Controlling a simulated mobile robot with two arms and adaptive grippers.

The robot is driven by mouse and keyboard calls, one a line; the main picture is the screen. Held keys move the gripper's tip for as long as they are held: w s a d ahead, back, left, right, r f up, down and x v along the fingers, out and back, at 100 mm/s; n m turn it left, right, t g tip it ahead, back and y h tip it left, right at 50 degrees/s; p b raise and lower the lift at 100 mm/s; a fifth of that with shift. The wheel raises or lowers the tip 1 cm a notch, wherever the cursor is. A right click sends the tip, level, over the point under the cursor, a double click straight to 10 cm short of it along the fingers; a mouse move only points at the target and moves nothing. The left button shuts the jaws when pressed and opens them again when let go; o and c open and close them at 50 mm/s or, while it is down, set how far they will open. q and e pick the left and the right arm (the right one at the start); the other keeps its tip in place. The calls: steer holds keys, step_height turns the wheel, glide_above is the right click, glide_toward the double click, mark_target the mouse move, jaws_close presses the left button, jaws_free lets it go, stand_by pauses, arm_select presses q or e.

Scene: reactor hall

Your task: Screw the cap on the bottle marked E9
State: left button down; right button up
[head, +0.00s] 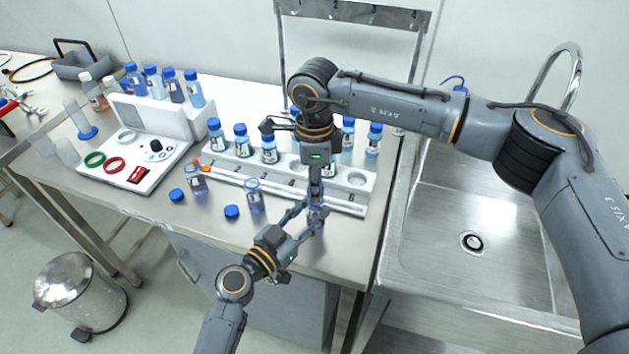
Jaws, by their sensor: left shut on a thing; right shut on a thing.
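A small clear bottle (318,215) stands near the bench's front edge, in front of the white rack. My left gripper (315,222) comes in low from the left and is shut around it. My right gripper (316,194) points straight down over the bottle's mouth and is shut on a cap, mostly hidden by the fingers. I cannot tell whether the cap touches the neck. Two other open bottles stand to the left, one (254,196) near and one (196,181) farther. Two loose blue caps (232,212) and (177,196) lie near them. No label is readable as E9.
A white rack (356,179) holds several blue-capped bottles behind my grippers. A white station (135,165) with red and green rings stands left, with more capped bottles behind it. A steel sink (440,275) is on the right. The front edge of the bench is close.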

steer(key=shift+f, duration=0.6)
